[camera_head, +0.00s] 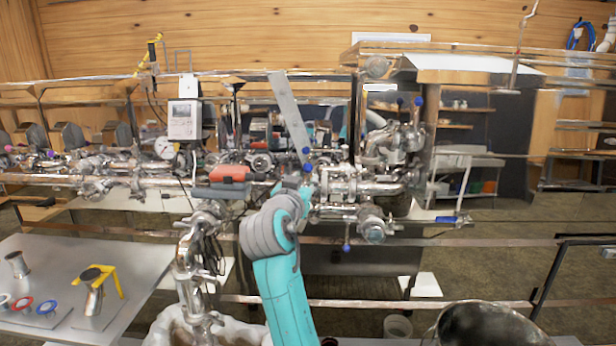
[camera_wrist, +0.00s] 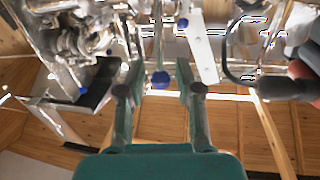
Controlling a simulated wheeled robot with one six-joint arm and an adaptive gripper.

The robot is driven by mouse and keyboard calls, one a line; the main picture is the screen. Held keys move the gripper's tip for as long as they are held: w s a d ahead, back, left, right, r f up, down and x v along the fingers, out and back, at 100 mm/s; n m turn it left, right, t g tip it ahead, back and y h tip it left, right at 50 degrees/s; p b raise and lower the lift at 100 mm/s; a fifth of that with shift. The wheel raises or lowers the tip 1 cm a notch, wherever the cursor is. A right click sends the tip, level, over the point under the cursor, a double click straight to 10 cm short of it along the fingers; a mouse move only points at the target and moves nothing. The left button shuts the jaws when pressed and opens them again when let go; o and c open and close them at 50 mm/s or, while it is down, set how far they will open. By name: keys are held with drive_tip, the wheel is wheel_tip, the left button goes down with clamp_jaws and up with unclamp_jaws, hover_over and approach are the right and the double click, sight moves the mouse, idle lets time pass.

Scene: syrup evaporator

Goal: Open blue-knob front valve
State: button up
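Several small blue knobs sit on the steel pipework. In the head view, one blue knob (camera_head: 307,167) is right by the end of my teal arm, at the pipe's middle. In the wrist view, a blue knob (camera_wrist: 160,78) shows between the two fingers of my gripper (camera_wrist: 160,68). The fingers are spread with a gap on each side of the knob, and nothing is held. I cannot tell how far beyond the fingertips the knob lies. The valve body below it is partly hidden by my arm in the head view.
Other blue knobs show low on the pipe (camera_head: 346,248) and at upper right (camera_head: 419,101). A red-orange handle (camera_head: 230,173) lies just left of my arm. A metal table (camera_head: 130,262) with fittings stands at left, and a steel pot (camera_head: 487,325) at lower right.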

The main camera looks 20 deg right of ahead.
sight(308, 176)
drive_tip(key=shift+x, duration=2)
clamp_jaws()
